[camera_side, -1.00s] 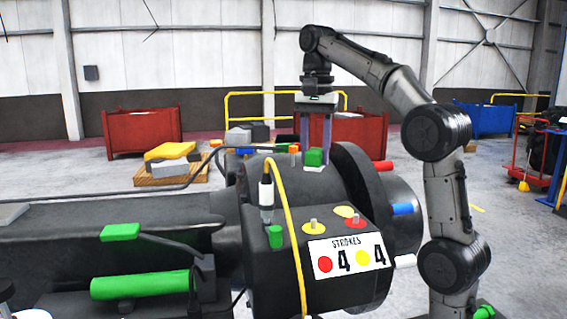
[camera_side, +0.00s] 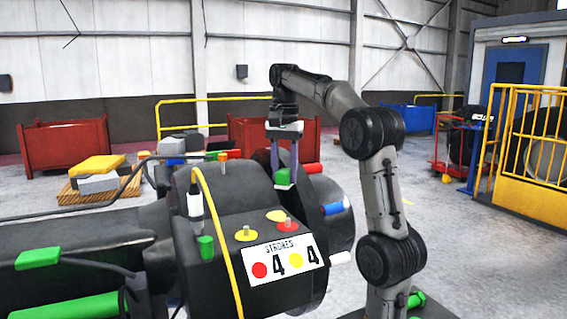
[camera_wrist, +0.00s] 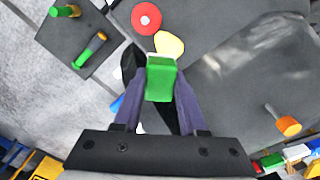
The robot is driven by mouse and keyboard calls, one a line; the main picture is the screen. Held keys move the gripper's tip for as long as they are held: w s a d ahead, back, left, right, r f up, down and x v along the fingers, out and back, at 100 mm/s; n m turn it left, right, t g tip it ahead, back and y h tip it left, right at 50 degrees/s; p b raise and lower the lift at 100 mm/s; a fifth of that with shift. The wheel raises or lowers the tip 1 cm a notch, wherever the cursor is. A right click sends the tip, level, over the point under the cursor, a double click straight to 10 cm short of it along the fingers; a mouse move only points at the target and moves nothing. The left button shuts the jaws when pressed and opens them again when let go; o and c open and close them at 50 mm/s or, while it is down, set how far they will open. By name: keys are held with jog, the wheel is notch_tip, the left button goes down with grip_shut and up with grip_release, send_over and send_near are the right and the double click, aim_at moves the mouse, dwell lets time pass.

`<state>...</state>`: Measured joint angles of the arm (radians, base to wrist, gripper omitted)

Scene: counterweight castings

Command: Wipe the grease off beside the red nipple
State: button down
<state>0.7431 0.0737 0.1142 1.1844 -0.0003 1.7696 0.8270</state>
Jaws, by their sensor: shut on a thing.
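My gripper (camera_side: 284,166) points down with its two purple fingers shut on a green block (camera_side: 284,177). A pale layer shows under the block in the side view. In the wrist view the green block (camera_wrist: 160,80) sits between the fingertips. The red nipple's round red plate (camera_wrist: 146,18) lies beyond the block at the top. A yellow grease patch (camera_wrist: 169,45) lies beside the plate, between it and the block. In the side view the grease (camera_side: 276,215) is on the black casting's top, below the block. Contact between block and casting cannot be told.
A yellow nipple plate (camera_side: 246,234) is left of the grease, above the strokes sign (camera_side: 284,262). A yellow cable (camera_side: 217,235) arches over the casting. An orange-capped peg (camera_side: 222,157) stands farther back. A blue peg (camera_side: 333,208) sticks out at right.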

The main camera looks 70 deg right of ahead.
aim_at(267, 218)
jog(key=shift+f, duration=3.8)
jog(key=shift+w+a, duration=1.7)
jog(key=shift+s+d, duration=1.7)
jog(key=shift+w+a, duration=1.8)
jog(key=shift+s+d, duration=1.8)
jog(key=shift+w+a, duration=1.6)
jog(key=shift+w, duration=0.05)
notch_tip(267, 218, up, 8)
